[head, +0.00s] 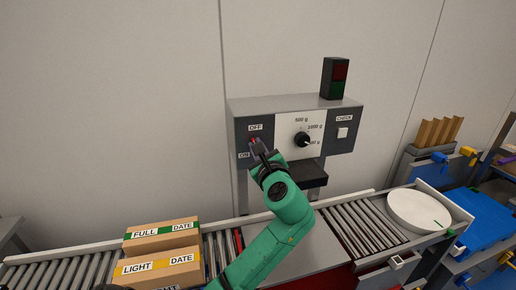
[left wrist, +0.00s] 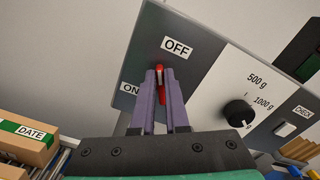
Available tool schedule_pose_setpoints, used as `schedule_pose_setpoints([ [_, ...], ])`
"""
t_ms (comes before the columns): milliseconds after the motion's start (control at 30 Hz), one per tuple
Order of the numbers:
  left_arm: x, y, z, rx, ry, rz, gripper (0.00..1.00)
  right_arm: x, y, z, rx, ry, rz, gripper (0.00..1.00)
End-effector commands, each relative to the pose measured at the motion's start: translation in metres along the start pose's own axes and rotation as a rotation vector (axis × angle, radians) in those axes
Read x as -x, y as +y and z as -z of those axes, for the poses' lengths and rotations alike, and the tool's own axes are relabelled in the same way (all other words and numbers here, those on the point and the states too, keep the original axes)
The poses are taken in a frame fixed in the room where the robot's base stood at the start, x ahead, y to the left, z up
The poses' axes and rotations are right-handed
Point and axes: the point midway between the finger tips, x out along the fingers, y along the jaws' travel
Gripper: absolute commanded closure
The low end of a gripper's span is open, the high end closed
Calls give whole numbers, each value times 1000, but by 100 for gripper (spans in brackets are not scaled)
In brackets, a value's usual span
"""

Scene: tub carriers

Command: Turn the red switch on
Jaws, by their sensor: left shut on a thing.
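The red switch (left wrist: 167,72) is on the left part of a grey control box, between the OFF label (left wrist: 177,48) above and the ON label (left wrist: 130,89) to its lower left. My left gripper (head: 257,146) reaches up to the box front in the head view. In the left wrist view its purple fingers (left wrist: 160,80) are shut on the red switch. The switch's upper end shows above the fingertips, tilted toward OFF; the fingers hide part of it. The right gripper is not seen.
The control box (head: 270,109) also has a black dial (head: 302,140), a CHECK button (head: 342,132) and a dark signal lamp (head: 335,78) on top. Roller conveyors run below. Cartons (head: 158,268) stand at left; a white round disc (head: 418,210) lies at right.

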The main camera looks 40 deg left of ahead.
Motion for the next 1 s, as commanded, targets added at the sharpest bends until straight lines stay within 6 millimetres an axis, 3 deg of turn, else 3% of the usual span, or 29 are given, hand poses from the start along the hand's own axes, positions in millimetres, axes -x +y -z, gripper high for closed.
schedule_pose_setpoints([
  [33, 0, 4, 8, 40, 14, -7, 100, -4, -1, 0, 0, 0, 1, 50],
  [1000, 0, 14, 14, 913, 12, -10, 100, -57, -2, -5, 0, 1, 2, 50],
])
